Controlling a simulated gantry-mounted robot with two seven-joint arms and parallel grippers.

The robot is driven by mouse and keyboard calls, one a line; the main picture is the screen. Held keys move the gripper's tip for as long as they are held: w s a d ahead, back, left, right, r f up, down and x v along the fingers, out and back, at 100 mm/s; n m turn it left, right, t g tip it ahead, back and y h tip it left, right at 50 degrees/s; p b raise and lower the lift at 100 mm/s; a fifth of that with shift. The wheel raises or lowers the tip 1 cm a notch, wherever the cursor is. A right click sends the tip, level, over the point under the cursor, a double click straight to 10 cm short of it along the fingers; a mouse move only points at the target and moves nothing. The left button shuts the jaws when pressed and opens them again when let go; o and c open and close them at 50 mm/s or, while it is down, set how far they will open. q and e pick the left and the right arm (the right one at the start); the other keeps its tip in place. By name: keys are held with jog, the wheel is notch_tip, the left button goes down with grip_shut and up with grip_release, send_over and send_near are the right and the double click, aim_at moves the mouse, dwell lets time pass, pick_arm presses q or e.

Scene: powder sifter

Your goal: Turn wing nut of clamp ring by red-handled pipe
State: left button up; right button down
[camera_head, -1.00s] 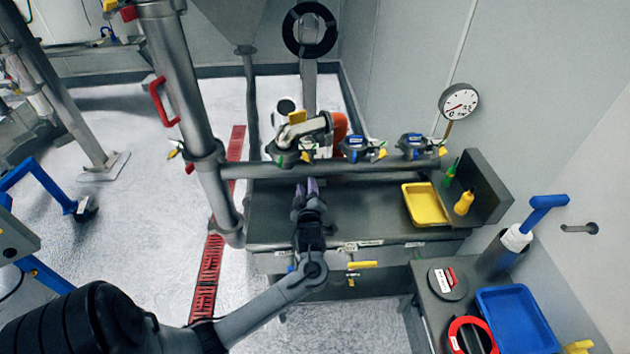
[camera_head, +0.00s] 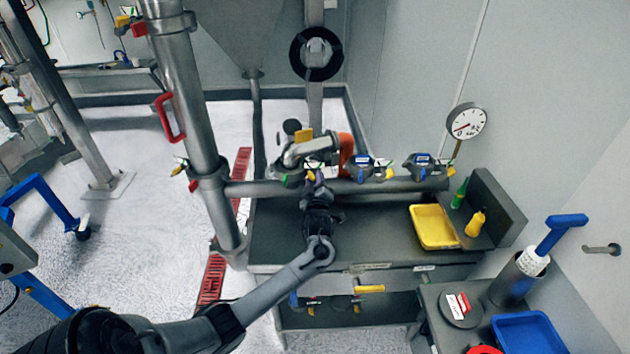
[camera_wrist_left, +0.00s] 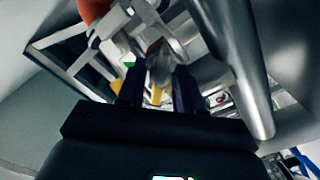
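The pipe with the red handle (camera_head: 166,118) is the thick upright steel pipe (camera_head: 185,90) at left in the head view. A clamp ring (camera_head: 208,176) goes around it below the handle, with a small yellow-green piece (camera_head: 180,163) sticking out on its left; I cannot tell if this is the wing nut. My left gripper (camera_head: 316,184) is well right of this ring, at the horizontal pipe (camera_head: 395,186), below a metal elbow fitting. In the left wrist view its dark fingers (camera_wrist_left: 158,85) stand apart, with blurred metal showing between them; I see no clear grip. My right gripper is not in view.
Valves with blue tops (camera_head: 362,163) sit along the horizontal pipe. Below is a dark bench with a yellow tray (camera_head: 434,246) and bottles. A side table (camera_head: 432,300) at lower right carries a blue tray (camera_head: 560,318). The floor left of the upright pipe is open.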

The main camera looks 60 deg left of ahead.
pick_arm(q)
jog(key=shift+w+a, duration=0.25)
jog(key=shift+a, duration=0.15)
grip_shut()
